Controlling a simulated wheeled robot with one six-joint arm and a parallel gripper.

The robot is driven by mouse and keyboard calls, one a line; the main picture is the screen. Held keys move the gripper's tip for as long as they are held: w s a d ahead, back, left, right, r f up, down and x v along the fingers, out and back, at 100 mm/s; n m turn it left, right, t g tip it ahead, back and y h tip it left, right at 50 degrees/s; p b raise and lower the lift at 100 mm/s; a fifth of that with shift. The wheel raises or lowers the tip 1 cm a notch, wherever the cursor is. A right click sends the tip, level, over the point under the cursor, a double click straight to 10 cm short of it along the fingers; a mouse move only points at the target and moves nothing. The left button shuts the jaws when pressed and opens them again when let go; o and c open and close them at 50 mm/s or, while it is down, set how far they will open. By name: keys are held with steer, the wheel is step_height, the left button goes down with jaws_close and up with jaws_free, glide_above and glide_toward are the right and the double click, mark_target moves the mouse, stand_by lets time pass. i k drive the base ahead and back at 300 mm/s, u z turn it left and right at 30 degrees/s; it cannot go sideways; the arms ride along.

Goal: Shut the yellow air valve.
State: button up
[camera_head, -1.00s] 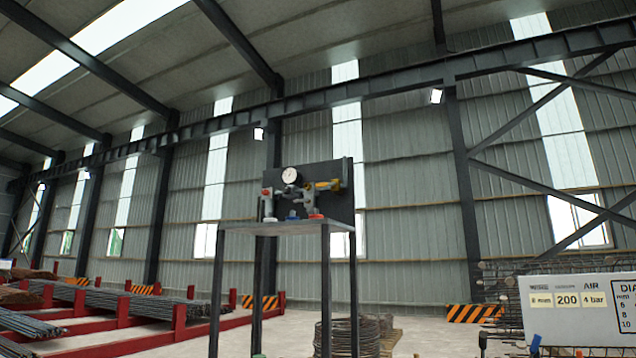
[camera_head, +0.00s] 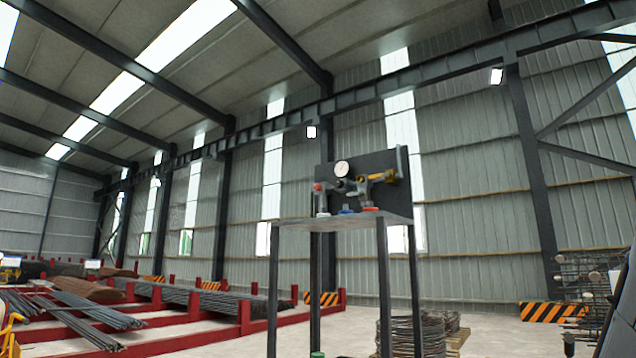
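The yellow air valve (camera_head: 388,175) is a small yellow piece at the right of an air unit, in front of a dark upright panel (camera_head: 372,160). A round white gauge (camera_head: 342,168) sits to its left. The panel stands on a tall grey metal stand (camera_head: 300,221) with thin dark legs. Red and blue parts show low on the unit. My gripper is not in view.
Red racks (camera_head: 245,312) with steel bars stand at the left. Coiled wire (camera_head: 400,335) lies on the floor behind the stand. Open floor shows between the racks and coils.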

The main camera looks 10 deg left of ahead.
mark_target(379, 176)
steer(key=u, duration=0.4)
steer(key=i, duration=1.75)
steer(key=u, duration=1)
steer(key=k, duration=0.45)
steer(key=z, duration=1.05)
